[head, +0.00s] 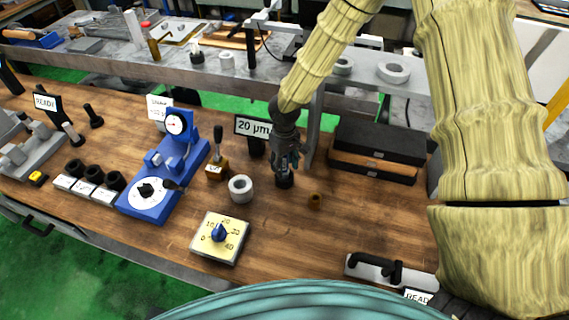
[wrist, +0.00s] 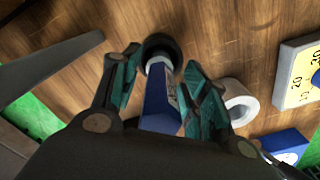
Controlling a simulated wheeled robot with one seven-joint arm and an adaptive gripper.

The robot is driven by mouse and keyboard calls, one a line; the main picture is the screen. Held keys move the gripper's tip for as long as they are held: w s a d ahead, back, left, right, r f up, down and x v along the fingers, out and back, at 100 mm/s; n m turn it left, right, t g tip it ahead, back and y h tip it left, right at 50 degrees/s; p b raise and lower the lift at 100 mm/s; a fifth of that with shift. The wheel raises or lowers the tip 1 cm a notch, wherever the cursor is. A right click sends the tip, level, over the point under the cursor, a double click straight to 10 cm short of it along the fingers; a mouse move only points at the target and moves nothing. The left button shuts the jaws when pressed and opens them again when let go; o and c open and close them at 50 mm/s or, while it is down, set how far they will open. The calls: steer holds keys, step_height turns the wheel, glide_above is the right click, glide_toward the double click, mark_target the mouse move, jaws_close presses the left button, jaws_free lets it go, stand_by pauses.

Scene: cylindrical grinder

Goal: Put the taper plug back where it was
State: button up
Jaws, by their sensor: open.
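The taper plug (wrist: 158,105) has a blue handle and a pale collar, and it shows in the wrist view between my fingers. Its far end sits at a round black holder (wrist: 160,45); how deep it goes is hidden. My gripper (wrist: 152,85) is open, with one teal finger on each side of the blue handle. In the head view my gripper (head: 285,162) points down over the bench, just above the black holder (head: 285,182). There the plug is mostly hidden by the fingers.
The wooden bench front (head: 300,240) is clear.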

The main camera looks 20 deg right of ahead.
step_height(320, 180, up, 12)
steer(key=b, duration=0.3)
stand_by(0.4)
stand_by(0.4)
